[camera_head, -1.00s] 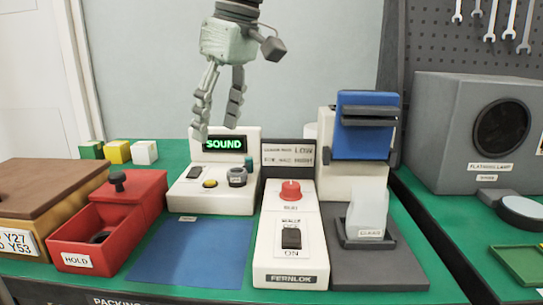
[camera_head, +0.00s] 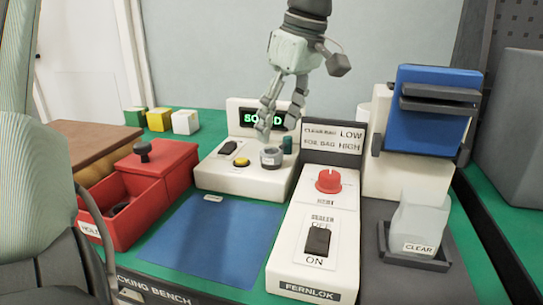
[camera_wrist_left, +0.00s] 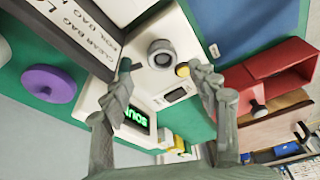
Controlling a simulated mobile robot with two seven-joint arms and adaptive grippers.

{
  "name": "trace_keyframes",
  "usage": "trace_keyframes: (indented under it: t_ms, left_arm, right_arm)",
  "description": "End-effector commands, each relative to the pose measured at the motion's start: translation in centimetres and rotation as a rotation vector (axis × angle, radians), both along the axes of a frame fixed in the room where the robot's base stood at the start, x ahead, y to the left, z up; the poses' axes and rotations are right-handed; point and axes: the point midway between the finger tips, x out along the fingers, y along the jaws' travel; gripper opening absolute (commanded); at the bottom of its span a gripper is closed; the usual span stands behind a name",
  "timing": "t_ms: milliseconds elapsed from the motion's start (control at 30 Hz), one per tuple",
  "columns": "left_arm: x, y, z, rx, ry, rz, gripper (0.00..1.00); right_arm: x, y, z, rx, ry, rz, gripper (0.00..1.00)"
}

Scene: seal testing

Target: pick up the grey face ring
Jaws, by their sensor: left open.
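The grey face ring (camera_head: 271,154) sits on a round seat on the white tester (camera_head: 240,182), right of its yellow button. It also shows in the wrist view as a grey ring around a dark centre (camera_wrist_left: 161,54). My left gripper (camera_head: 279,124) is open and points down above the ring, its fingers partly covering the tester's green display. In the wrist view the left gripper's fingers (camera_wrist_left: 165,76) are apart, with the tester between and beyond them and nothing held. My right gripper is not in view.
A red HOLD box (camera_head: 170,172) with a dark piece inside stands left. A blue mat (camera_head: 215,238) lies in front of the tester. A white sealer (camera_head: 322,215) with a red knob stands right, near a blue-topped unit (camera_head: 425,135) and a clear bag (camera_head: 420,225). Cubes (camera_head: 160,120) stand behind.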

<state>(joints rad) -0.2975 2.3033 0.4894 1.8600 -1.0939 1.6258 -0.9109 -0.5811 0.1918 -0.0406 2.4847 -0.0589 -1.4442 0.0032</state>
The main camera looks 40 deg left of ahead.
Motion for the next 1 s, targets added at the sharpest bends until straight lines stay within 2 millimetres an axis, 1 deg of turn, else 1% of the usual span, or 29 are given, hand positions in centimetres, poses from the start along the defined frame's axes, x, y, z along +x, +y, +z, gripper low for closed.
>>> trace_keyframes:
  t_ms: [200,300,533,567,1000]
  left_arm:
    - [-0.7,0.5,-3.2,-0.003,0.004,0.000,0.60]
    - [-0.7,0.9,-4.3,-0.002,0.001,0.001,0.60]
    - [-0.7,1.0,-4.5,0.000,-0.001,0.002,0.60]
    - [-0.7,1.0,-4.5,0.000,-0.001,0.002,0.58]
    - [-0.7,1.0,-4.5,0.000,-0.001,0.002,0.03]
  right_arm:
    - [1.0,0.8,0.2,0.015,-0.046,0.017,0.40]
    - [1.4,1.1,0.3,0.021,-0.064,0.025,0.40]
    - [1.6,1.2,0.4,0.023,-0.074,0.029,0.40]
    - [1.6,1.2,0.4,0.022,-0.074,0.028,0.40]
    - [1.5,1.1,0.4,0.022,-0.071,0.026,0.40]
